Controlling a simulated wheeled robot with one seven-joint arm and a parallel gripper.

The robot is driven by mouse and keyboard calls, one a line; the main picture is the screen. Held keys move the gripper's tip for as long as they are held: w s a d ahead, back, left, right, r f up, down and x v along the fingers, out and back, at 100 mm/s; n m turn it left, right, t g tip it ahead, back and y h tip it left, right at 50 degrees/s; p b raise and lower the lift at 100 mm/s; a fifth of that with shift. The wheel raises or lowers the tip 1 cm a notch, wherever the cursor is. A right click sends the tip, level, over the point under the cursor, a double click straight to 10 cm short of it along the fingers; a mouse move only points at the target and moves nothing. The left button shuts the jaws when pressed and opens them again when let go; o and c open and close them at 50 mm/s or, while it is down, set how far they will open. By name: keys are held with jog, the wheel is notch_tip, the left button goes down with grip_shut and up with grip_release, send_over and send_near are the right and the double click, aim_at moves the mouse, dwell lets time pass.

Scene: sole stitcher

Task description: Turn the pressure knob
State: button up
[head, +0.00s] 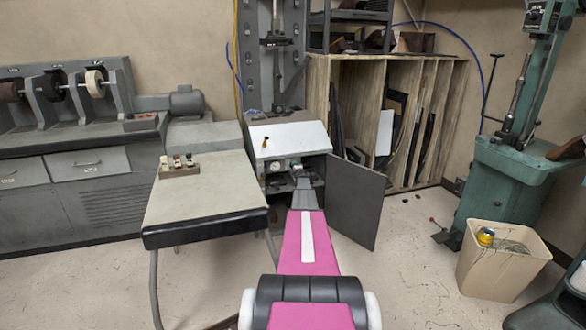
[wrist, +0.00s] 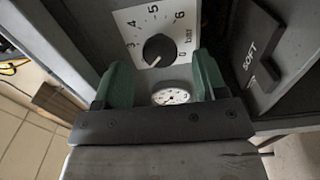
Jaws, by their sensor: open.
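The pressure knob (wrist: 159,49) is round and black. It sits on a white dial plate (wrist: 133,22) with numbers and the word "bar" in the wrist view. A round white gauge (wrist: 171,97) is below it. My gripper (wrist: 160,64) is open, with one green finger on each side of the knob and gauge. Gaps show between the fingers and the knob, and nothing is held. In the head view, my gripper (head: 303,178) reaches into the open front of the machine with the white sloped top (head: 305,135). The knob is too small there to make out surely.
A dark "SOFT" label plate (wrist: 252,47) is right of the dial. An open grey door (head: 355,202) stands close right of my arm. A table (head: 205,205) with a small block of parts (head: 178,168) is at left. A beige bin (head: 500,265) stands at right.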

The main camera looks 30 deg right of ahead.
jog(key=v, duration=0.7)
jog(key=shift+s+a, duration=0.15)
jog(key=shift+s, duration=0.25)
